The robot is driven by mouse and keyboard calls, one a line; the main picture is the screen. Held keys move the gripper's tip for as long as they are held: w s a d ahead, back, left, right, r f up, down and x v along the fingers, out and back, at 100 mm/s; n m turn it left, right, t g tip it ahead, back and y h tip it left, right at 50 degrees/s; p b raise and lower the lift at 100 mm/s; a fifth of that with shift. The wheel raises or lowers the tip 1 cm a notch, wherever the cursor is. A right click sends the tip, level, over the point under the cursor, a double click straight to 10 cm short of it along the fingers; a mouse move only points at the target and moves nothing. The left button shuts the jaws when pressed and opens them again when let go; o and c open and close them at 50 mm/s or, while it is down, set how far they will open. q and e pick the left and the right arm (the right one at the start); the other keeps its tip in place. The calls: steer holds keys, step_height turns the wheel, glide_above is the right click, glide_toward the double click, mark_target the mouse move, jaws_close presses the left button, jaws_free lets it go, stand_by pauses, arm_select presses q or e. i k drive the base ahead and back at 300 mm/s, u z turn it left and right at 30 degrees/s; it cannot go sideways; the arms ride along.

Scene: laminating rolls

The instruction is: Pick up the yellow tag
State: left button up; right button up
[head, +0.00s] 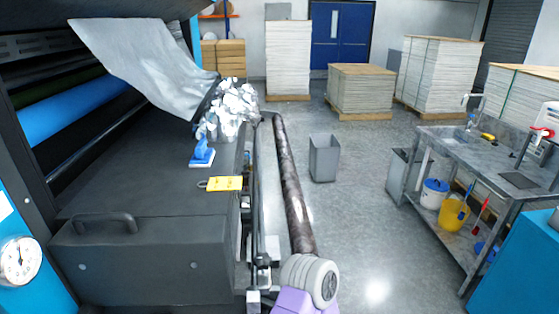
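The yellow tag (225,184) lies flat on the dark top of the laminating machine (130,175), close to its right edge. A small ring or loop shows at the tag's left end. Nothing is touching the tag from above.
A blue-handled tool (202,152) and crumpled silver film (232,108) lie behind the tag. A black handle (103,222) stands up at the front left. A dark roller (288,185) runs along the right side. A grey bin (324,158) stands on open floor.

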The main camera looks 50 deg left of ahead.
mark_target(232, 183)
steer(key=i, duration=2.2)
steer(key=u, duration=3.7)
